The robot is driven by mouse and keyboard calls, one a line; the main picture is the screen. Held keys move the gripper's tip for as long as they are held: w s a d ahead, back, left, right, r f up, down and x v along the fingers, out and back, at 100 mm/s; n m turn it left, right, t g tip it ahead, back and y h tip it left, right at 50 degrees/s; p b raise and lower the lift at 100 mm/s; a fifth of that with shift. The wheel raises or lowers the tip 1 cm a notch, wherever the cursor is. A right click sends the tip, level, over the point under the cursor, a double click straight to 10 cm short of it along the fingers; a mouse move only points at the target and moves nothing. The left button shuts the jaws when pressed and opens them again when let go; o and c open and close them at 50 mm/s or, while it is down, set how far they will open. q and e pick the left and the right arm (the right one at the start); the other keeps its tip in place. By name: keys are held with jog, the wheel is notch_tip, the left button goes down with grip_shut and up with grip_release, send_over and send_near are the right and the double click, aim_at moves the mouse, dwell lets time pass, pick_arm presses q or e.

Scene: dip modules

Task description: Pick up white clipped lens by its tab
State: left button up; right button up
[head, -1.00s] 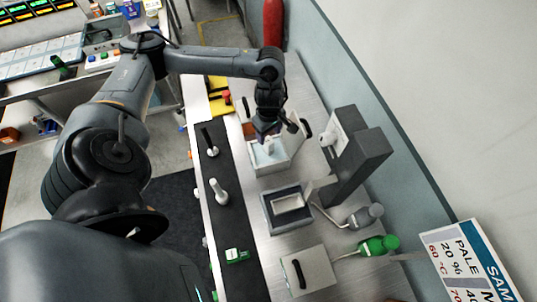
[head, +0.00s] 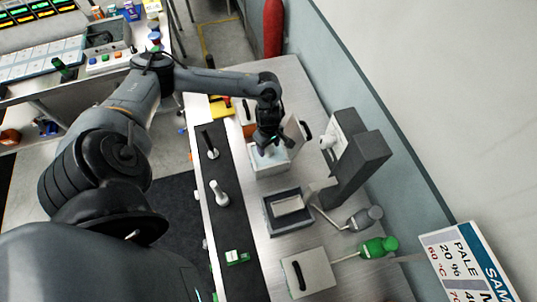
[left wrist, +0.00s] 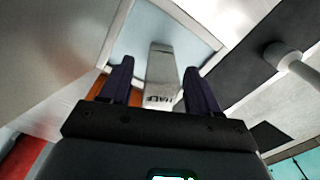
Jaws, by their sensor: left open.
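The white clipped lens shows as a pale tab (left wrist: 162,75) with dark lettering, in the left wrist view. The tab stands up from an open white box (head: 272,169) with a pale blue inside. My left gripper (head: 266,145) is over this box, pointing down. Its two dark fingers (left wrist: 158,68) are open, one on each side of the tab, with visible gaps. The lower part of the lens is hidden. In the head view my gripper covers most of the tab. My right gripper is not in view.
A lid with a black handle (head: 303,130) stands at the box's right. A grey-rimmed open box (head: 285,228), a closed box (head: 307,274) and a dark grey stand (head: 358,165) are nearby. White-handled items (head: 219,193) lie on a black strip to the left.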

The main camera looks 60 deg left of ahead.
pick_arm(q)
jog(key=shift+c, duration=0.2)
grip_shut()
jog(key=shift+r, duration=0.15)
